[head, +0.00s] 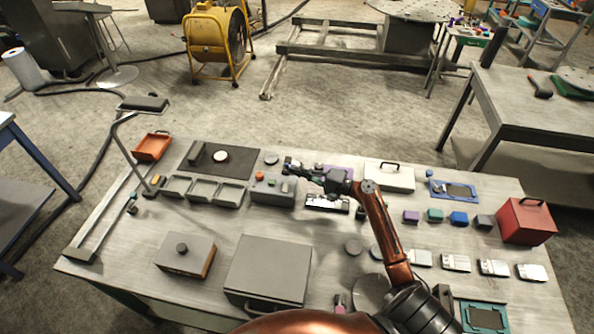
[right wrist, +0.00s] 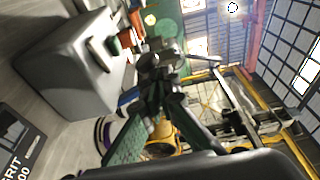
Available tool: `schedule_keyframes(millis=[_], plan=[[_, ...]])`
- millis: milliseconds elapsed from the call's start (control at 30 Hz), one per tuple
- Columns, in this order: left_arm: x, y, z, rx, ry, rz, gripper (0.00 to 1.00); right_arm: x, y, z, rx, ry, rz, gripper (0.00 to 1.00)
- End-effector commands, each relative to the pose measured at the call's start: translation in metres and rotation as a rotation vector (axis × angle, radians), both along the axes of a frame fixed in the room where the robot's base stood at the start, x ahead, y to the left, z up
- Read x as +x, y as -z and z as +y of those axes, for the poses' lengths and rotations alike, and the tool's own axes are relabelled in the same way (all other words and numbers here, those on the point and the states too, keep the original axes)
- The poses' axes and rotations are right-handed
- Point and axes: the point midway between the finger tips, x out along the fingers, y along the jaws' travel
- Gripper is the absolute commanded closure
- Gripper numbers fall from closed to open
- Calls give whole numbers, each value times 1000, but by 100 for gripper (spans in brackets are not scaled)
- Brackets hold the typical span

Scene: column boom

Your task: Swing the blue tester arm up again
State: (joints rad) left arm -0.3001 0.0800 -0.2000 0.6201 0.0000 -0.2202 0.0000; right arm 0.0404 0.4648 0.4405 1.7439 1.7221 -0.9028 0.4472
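A grey control box (head: 272,190) with an orange knob and small buttons stands at the table's middle; a large grey block also shows in the right wrist view (right wrist: 75,70). I cannot clearly make out a blue tester arm; a small blue part (right wrist: 130,97) shows beside my fingers, partly hidden. My right gripper (head: 292,166) is just above the back right edge of the control box. In the right wrist view its fingers (right wrist: 160,62) come together at the tips; whether anything thin is between them I cannot tell. My left gripper is out of view.
A blue fixture (head: 440,187), a red box (head: 526,221) and small coloured blocks are on the right. A white case (head: 389,177) stands behind my right forearm. Grey trays (head: 203,190) and a lamp stand (head: 132,148) are left. Bare table shows at front left.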

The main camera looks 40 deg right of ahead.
Motion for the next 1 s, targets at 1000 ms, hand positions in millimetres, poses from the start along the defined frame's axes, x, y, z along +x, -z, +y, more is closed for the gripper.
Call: schedule_keyframes(millis=[1000], plan=[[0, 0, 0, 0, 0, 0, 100, 0, -99, -1, 2, 0, 1, 100]])
